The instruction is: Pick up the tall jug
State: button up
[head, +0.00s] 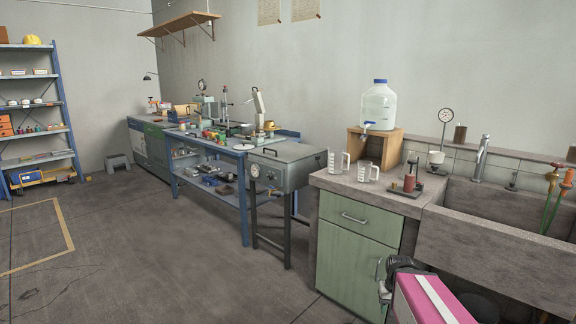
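Two clear measuring jugs with handles stand upright on the concrete bench top, left of the sink. The left jug (337,162) looks slightly taller and narrower, and stands nearer the wall. The right jug (366,172) looks squatter and stands beside it, apart from it. Nothing touches either jug. A dark, metallic part that looks like my gripper (384,286) shows at the bottom right, low in front of the green cabinet and well below the jugs. Its fingers are too unclear to tell open from shut.
Right of the jugs is a dark tray (405,191) with a red device. Behind them, a water bottle (378,106) stands on a wooden stand (384,147). The sink (505,205) is at the right. The green cabinet (352,245) is below. Open floor (150,250) lies left.

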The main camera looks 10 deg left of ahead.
aim_at(336, 155)
jog(key=u, duration=0.35)
jog(key=j+z, duration=0.1)
jog(key=z, duration=0.35)
jog(key=i+j+z, duration=0.1)
jog(key=z, duration=0.35)
jog(key=j+z, duration=0.15)
jog(key=z, duration=0.3)
jog(key=j+z, duration=0.2)
jog(key=j, duration=0.2)
jog(key=k+j+z, duration=0.15)
jog(key=j, duration=0.25)
jog(key=j+z, duration=0.2)
jog(key=j, duration=0.2)
jog(key=k+j+z, duration=0.2)
jog(key=j, duration=0.15)
jog(key=k+j+z, duration=0.2)
jog(key=j, duration=0.15)
jog(key=j+z, duration=0.15)
jog(key=j, duration=0.2)
jog(key=k, duration=0.05)
